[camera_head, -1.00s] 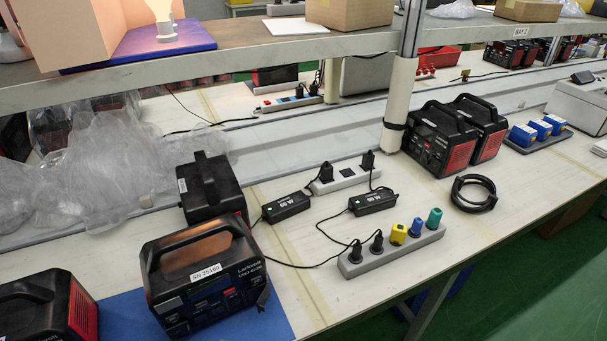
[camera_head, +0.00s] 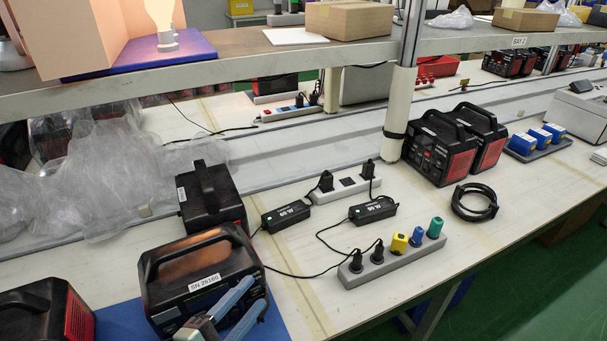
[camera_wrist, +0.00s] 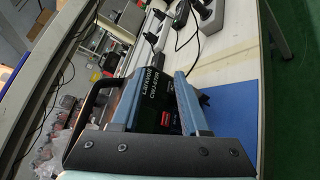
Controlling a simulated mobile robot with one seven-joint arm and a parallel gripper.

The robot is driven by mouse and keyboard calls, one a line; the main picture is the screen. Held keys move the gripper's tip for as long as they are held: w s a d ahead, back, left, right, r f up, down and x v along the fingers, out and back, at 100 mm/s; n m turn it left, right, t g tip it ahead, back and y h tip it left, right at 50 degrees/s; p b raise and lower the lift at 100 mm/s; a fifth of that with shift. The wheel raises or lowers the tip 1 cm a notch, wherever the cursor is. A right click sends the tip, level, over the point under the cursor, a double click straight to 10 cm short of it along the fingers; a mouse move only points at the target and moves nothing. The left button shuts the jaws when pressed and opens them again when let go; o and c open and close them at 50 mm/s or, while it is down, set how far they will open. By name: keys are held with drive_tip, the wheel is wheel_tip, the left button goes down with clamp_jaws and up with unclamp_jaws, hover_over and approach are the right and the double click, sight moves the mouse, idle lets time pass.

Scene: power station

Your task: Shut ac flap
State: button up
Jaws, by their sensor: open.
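The black power station (camera_head: 200,270) with label SN 25160 stands on the blue mat (camera_head: 277,325) at the front left of the bench. My gripper (camera_head: 257,292) is in front of its front panel at the lower right, with its blue fingers apart and nothing between them. In the wrist view my gripper (camera_wrist: 164,62) frames the dark front panel (camera_wrist: 158,95) with its lettering. A small dark piece (camera_wrist: 204,99), which looks like the AC flap sticking out, shows just beyond the right finger.
Another power station (camera_head: 45,310) stands close at the left, and a dark unit (camera_head: 210,195) stands behind. Power strips (camera_head: 390,262) with cables and adapters (camera_head: 373,210) lie to the right. A shelf (camera_head: 270,45) runs overhead. Clear bench lies beyond the mat's right edge.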

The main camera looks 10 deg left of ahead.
drive_tip(key=w+d+r+m+t+y, duration=0.1)
drive_tip(key=r+m, duration=0.3)
drive_tip(key=r, duration=0.5)
drive_tip(key=w+d+r+m+t+y, duration=0.1)
drive_tip(key=w+d+r+m+t, duration=0.1)
drive_tip(key=r, duration=0.7)
drive_tip(key=w+d+r+m+t+y+b, duration=0.1)
drive_tip(key=w+d+r+m+t, duration=0.1)
drive_tip(key=d+r+m, duration=0.3)
drive_tip(key=shift+w+r+m+t, duration=0.3)
drive_tip(key=shift+w+r+m, duration=0.55)
drive_tip(key=shift+r+m, duration=1.15)
drive_tip(key=shift+r+n, duration=0.5)
